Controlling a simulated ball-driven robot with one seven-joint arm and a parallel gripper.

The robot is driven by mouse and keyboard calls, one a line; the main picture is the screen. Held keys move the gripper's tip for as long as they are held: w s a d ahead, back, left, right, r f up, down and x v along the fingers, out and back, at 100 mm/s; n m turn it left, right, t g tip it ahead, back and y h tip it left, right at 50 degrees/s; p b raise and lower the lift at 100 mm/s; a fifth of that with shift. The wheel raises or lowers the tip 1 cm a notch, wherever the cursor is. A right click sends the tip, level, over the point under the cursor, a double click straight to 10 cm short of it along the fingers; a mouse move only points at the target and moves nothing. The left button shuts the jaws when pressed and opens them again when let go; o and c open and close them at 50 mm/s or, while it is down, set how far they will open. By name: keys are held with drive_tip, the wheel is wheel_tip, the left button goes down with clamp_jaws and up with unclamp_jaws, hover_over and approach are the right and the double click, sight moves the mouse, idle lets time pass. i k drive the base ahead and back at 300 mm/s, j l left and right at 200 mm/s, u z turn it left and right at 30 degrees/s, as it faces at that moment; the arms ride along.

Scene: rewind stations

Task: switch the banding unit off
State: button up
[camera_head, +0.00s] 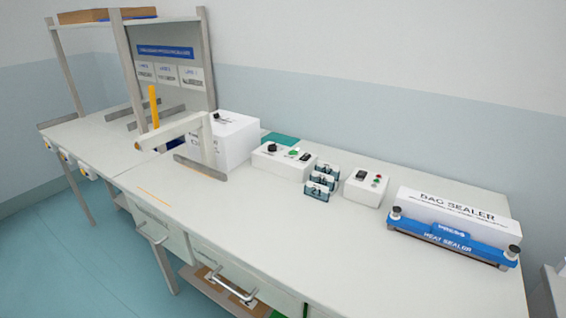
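No label that I can read says banding unit, so I cannot tell which device it is. A white control box (268,163) on the bench has a black knob (272,147), a green button (294,152) and a black switch (305,157). A smaller white box (363,192) to its right has a black switch (361,175) and small red and green round parts. A larger white box (235,141) with a dark knob stands behind left. The switch positions are too small to read. My gripper is not in view.
A blue and white bag sealer (452,224) stands at the bench's right. Numbered dark blocks (318,191) sit between the two small boxes. A cream arm on a stand (207,142) and a yellow post (154,106) are at left. The bench front (290,235) is clear; drawer handles (230,287) stick out below.

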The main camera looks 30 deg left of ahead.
sight(306, 157)
drive_tip(key=i+j+u, duration=0.1)
drive_tip(key=u, duration=0.7)
drive_tip(key=i+j+u, duration=0.15)
drive_tip(key=i+u, duration=0.25)
drive_tip(key=i+j+u, duration=0.1)
drive_tip(key=i+u, duration=0.3)
drive_tip(key=i+l, duration=0.1)
drive_tip(key=i, duration=0.45)
drive_tip(key=j+u, duration=0.05)
